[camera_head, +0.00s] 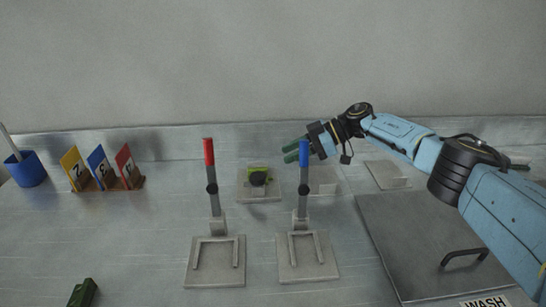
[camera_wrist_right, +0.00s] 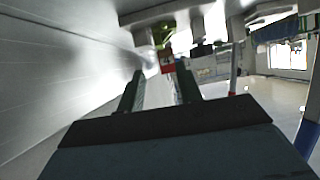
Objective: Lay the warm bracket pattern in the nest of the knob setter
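A bright yellow-green bracket-like piece (camera_head: 259,169) lies on a grey plate (camera_head: 248,194) behind the two levers, with a dark round part in front of it. In the right wrist view a green piece (camera_wrist_right: 161,36) shows near the top, beyond the fingers. My right gripper (camera_head: 291,150) is in the air behind the blue-handled lever, to the right of the green piece and pointing left. Its fingers are apart with nothing between them; they also show in the right wrist view (camera_wrist_right: 158,90). A dark green piece (camera_head: 82,293) at the bottom left edge looks like my left fingertips, mostly cut off.
A red-handled lever (camera_head: 209,153) and a blue-handled lever (camera_head: 304,153) stand upright on grey bases. Numbered cards (camera_head: 102,166) and a blue cup (camera_head: 27,170) stand left. A large handled lid (camera_head: 415,240) lies right, under my right arm. The left bench is largely clear.

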